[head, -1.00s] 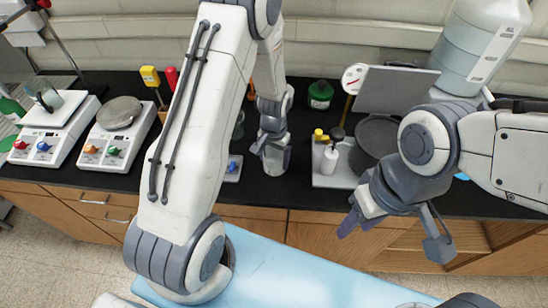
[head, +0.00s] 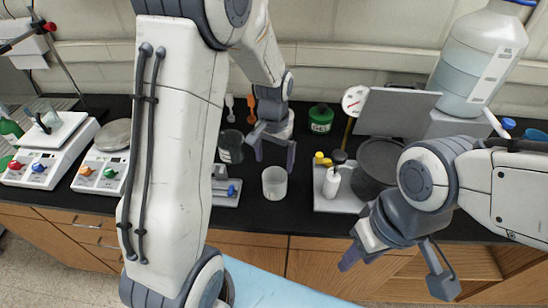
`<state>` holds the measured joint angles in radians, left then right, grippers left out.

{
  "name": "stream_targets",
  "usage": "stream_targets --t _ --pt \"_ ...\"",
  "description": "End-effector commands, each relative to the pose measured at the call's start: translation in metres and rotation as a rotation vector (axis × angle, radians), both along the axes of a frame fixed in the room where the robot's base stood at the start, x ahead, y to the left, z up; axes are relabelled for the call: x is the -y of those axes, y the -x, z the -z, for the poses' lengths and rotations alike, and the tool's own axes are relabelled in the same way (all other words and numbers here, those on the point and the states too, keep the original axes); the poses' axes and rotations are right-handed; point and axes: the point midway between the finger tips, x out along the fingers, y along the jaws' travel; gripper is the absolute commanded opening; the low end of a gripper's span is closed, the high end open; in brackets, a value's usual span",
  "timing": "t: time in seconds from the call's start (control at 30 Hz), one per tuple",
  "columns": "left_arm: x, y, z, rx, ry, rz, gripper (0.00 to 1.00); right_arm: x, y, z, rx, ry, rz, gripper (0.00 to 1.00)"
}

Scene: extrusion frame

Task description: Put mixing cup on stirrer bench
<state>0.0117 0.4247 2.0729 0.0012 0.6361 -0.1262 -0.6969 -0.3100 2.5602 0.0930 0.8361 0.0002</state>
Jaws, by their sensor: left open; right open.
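The mixing cup, taken to be the small pale translucent cup (head: 274,184), stands upright on the black bench top (head: 270,218) in the head view. My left gripper (head: 275,157) is open just behind and above the cup, with its fingers spread and nothing seen between them. My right gripper (head: 395,268) is open and empty in front of the bench at the right. Two white stirrer units with coloured knobs stand at the left: one (head: 40,168) carries a glass vessel, the other (head: 103,172) has a round grey plate.
A grey unit with a blue knob (head: 232,190) sits left of the cup, partly hidden by my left arm. A dark container (head: 231,147) stands behind it. A light tray with a white bottle (head: 332,182) and dark pot (head: 376,160) is at the right. A green-labelled jar (head: 320,118) stands behind.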

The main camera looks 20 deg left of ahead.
Motion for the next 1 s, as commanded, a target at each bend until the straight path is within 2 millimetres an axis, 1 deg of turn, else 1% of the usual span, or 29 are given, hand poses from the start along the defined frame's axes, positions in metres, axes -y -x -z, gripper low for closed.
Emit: stream_targets --t 0.03,0.17,0.27,0.37,0.4,0.43,0.47,0.5,0.6,0.7,0.8,0.9,1.0 --pt "0.0 -0.001 -0.006 0.003 0.0 0.0 1.0 0.0 0.0 0.003 0.0 0.0 0.0 0.45" --pt "0.003 0.001 -0.017 0.003 0.0 0.006 1.0 0.0 0.0 0.004 0.0 0.0 0.001 0.45" --pt "0.026 0.015 -0.033 0.008 0.006 0.052 1.0 0.0 0.0 0.004 0.0 0.0 0.001 0.45" --pt "0.069 0.05 -0.055 0.017 0.019 0.148 1.0 0.0 0.0 0.004 0.0 0.0 0.001 0.45" --pt "0.086 0.07 -0.064 0.021 0.026 0.194 1.0 0.0 0.0 0.004 0.0 0.0 0.001 0.45" --pt "0.098 0.086 -0.07 0.023 0.031 0.23 1.0 0.0 0.0 0.004 0.0 0.0 0.001 0.45" --pt "0.108 0.103 -0.075 0.023 0.037 0.265 1.0 0.0 0.0 0.004 0.0 0.0 0.001 0.45" --pt "0.12 0.125 -0.08 0.024 0.046 0.308 1.0 0.0 0.0 0.004 0.0 0.0 0.001 0.45" --pt "0.136 0.175 -0.089 0.023 0.063 0.408 1.0 0.0 0.0 0.004 0.0 0.0 0.001 0.45" --pt "0.141 0.21 -0.092 0.02 0.077 0.478 1.0 0.0 0.0 0.004 0.0 0.0 0.001 0.45" --pt "0.142 0.229 -0.092 0.016 0.083 0.515 1.0 0.0 0.0 0.004 0.0 0.0 0.001 0.45" --pt "0.141 0.234 -0.092 0.014 0.085 0.525 1.0 0.0 0.0 0.004 0.0 0.0 0.001 0.45" --pt "0.141 0.234 -0.092 0.014 0.085 0.524 1.0 0.0 0.0 0.004 0.0 0.0 0.001 0.45"
